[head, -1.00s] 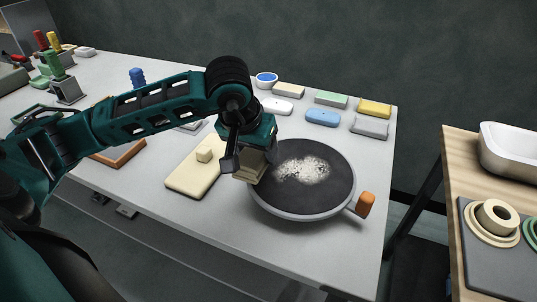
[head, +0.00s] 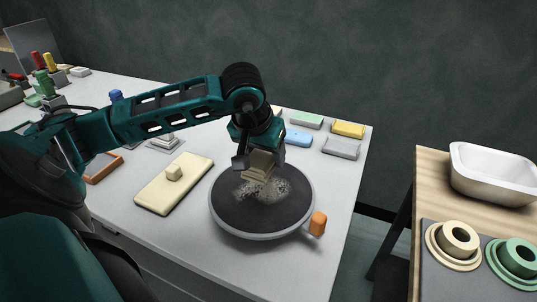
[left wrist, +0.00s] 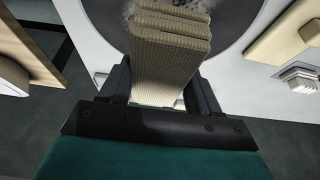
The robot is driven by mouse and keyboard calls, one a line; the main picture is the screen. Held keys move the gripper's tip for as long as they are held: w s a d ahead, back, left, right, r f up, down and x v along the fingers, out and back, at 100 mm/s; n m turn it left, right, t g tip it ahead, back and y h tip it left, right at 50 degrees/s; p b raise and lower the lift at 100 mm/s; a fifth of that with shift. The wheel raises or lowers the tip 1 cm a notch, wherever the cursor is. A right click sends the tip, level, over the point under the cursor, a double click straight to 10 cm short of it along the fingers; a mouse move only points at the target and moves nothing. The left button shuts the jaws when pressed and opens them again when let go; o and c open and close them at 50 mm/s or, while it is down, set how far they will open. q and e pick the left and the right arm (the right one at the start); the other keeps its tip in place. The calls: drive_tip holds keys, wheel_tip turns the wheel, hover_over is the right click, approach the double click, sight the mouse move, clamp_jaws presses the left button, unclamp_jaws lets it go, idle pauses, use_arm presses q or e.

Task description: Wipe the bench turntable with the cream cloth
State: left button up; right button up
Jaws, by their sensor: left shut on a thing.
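The bench turntable (head: 240,215) is a dark round disc with a grey rim and an orange knob (head: 318,223) at its right. A patch of pale powder (head: 272,188) lies on its middle, thinner and more broken at the left. My left gripper (head: 256,158) is over the far part of the disc, shut on the folded cream cloth (head: 260,167). The cloth is at the powder's far edge; I cannot tell if it touches the disc. In the left wrist view the ribbed cloth (left wrist: 168,55) sits between the two fingers. My right gripper is not in view.
A cream board with a knob (head: 160,195) lies left of the turntable. Several coloured blocks, such as a yellow one (head: 348,129) and a grey one (head: 341,148), lie behind it. A wooden side table (head: 428,185) with a white basin (head: 490,190) stands at the right.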

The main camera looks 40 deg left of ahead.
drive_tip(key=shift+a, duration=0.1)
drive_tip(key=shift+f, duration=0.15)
use_arm(q)
drive_tip(key=shift+f+b, duration=0.15)
drive_tip(key=shift+b, duration=0.2)
drive_tip(key=shift+f+b, duration=0.65)
drive_tip(key=shift+f, duration=0.05)
drive_tip(key=shift+f+b, duration=0.9)
drive_tip(key=shift+f, duration=0.05)
drive_tip(key=shift+f+b, duration=0.65)
drive_tip(key=shift+f, duration=0.2)
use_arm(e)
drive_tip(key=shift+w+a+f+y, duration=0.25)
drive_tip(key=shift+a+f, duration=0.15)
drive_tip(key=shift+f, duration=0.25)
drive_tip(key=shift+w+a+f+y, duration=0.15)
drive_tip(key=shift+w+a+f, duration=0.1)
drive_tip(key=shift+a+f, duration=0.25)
